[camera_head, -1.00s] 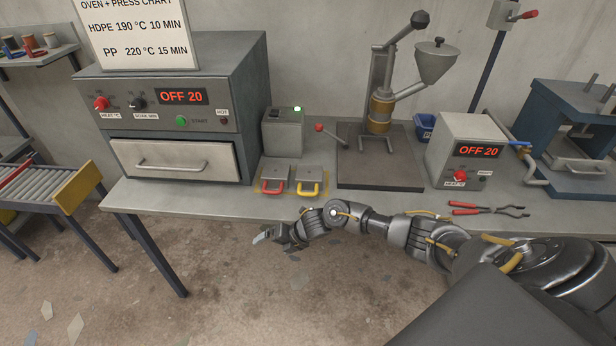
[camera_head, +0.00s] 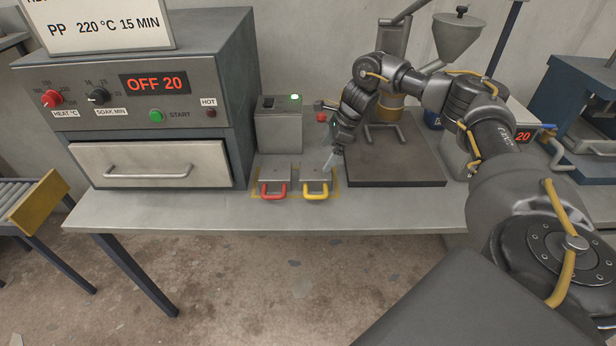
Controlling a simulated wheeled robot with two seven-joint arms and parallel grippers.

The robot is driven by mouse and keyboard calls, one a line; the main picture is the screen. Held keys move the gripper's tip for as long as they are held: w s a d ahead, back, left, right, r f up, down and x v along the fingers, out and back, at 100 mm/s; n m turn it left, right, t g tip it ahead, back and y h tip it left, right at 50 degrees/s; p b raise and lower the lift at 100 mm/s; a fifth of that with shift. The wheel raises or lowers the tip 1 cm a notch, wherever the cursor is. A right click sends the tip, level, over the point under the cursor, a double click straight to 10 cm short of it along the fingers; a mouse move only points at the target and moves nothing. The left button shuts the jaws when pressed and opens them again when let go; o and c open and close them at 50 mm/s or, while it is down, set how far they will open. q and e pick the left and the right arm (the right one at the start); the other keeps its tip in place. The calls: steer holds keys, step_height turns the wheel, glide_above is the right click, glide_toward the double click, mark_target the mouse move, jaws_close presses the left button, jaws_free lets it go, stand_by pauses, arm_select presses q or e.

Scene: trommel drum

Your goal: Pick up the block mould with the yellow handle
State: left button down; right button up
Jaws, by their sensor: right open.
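The block mould with the yellow handle (camera_head: 315,177) is a grey metal block lying flat on the bench. Its yellow loop handle (camera_head: 315,193) faces the front edge. Left of it lies a like mould with a red handle (camera_head: 274,179). Both stand within a yellow outline marked on the bench. My right gripper (camera_head: 332,161) points down just above the rear right part of the yellow-handled mould, open and empty. Whether a fingertip touches the mould I cannot tell. My left gripper does not show.
The oven (camera_head: 155,105) with its shut drawer stands at the left. A grey box with a green light (camera_head: 278,127) is behind the moulds. A dark base plate (camera_head: 395,165) of the hopper press lies to the right. The bench front edge (camera_head: 250,215) is clear.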

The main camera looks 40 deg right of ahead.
mark_target(317, 171)
steer(key=shift+w+d+r, duration=0.1)
steer(key=shift+w+d, duration=0.1)
steer(key=shift+s+a+f+p, duration=0.25)
steer(key=shift+s+f+p, duration=0.05)
steer(key=shift+f, duration=0.3)
steer(key=x, duration=0.2)
steer(key=shift+w+d+f, duration=0.1)
steer(key=shift+f, duration=0.25)
steer(key=shift+w+a+f, duration=0.25)
steer(key=shift+w+f, duration=0.05)
steer(key=shift+f, duration=0.2)
steer(key=shift+a+f+p, duration=0.1)
steer(key=shift+p, duration=0.35)
steer(key=p+x, duration=0.1)
steer(key=x, duration=0.2)
steer(key=shift+w+a+f, duration=0.25)
steer(key=shift+f, duration=0.05)
steer(key=shift+w+a+f+p, duration=0.15)
steer(key=shift+f+p, duration=0.15)
steer(key=shift+f, duration=0.25)
steer(key=c, duration=1.3)
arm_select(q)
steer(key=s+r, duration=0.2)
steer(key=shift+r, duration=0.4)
